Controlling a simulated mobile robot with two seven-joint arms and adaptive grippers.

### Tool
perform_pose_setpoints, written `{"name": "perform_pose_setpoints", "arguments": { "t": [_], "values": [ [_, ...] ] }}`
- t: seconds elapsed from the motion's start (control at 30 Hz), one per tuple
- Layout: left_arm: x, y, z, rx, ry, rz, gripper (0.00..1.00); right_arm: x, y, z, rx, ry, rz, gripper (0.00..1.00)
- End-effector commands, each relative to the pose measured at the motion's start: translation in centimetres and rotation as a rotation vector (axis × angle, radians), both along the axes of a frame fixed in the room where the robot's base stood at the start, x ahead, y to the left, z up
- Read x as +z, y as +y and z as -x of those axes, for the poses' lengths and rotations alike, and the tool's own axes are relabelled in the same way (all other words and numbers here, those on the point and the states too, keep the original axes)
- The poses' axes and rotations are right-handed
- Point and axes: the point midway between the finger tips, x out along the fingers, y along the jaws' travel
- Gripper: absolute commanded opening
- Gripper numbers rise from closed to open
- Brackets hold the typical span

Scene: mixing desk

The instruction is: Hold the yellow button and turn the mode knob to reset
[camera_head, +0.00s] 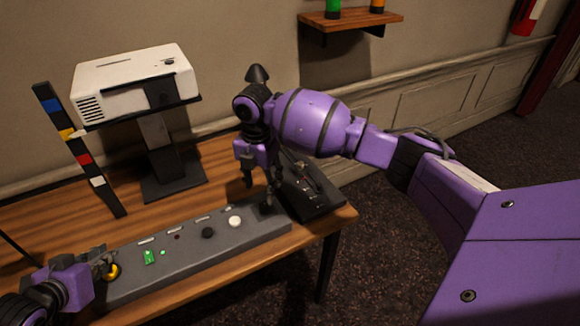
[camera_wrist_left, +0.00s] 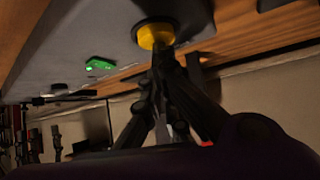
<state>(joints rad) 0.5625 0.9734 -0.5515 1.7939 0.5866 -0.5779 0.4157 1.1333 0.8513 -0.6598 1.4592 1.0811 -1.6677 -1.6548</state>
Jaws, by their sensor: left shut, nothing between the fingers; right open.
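The yellow button (camera_head: 114,272) is at the left end of the grey control panel (camera_head: 190,262). My left gripper (camera_head: 104,264) is shut with nothing between its fingers, its tips at the button. In the left wrist view the closed fingertips (camera_wrist_left: 162,52) meet the yellow button (camera_wrist_left: 154,35), seemingly touching it. My right gripper (camera_head: 260,192) is open, pointing down above the panel's right end. A dark round knob (camera_head: 208,233) sits mid-panel; no readable label shows which control is the mode knob. My right fingers partly hide the panel's right end.
A green switch (camera_head: 150,257) and a white round button (camera_head: 235,221) are on the panel. A black device (camera_head: 315,197) lies behind its right end. A white projector (camera_head: 135,80) stands on a black stand at the back. The desk's front strip is clear.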

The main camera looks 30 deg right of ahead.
Motion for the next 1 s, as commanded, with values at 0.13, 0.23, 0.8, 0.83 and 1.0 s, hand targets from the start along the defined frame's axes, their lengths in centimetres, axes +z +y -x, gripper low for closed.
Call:
{"name": "perform_pose_setpoints", "arguments": {
  "t": [0.13, 0.23, 0.8, 0.83, 1.0],
  "values": [
    [1.1, 0.0, -0.1, 0.0, -0.005, 0.0, 0.0, 1.8, 0.1, -0.4, 0.001, -0.02, 0.0, 0.47],
    [1.6, 0.0, -0.1, 0.0, -0.005, 0.0, 0.0, 2.6, 0.1, -0.6, 0.001, -0.028, -0.001, 0.47],
    [4.1, 0.0, -0.2, 0.0, -0.006, 0.001, 0.0, 7.2, 0.1, -1.3, 0.001, -0.075, 0.0, 0.47],
    [4.2, 0.0, -0.2, 0.0, -0.006, 0.001, 0.0, 7.4, 0.1, -1.3, 0.001, -0.077, -0.001, 0.47],
    [4.9, 0.0, -0.2, 0.0, -0.006, 0.001, 0.0, 8.7, 0.1, -1.5, 0.001, -0.091, -0.001, 0.47]
  ]
}}
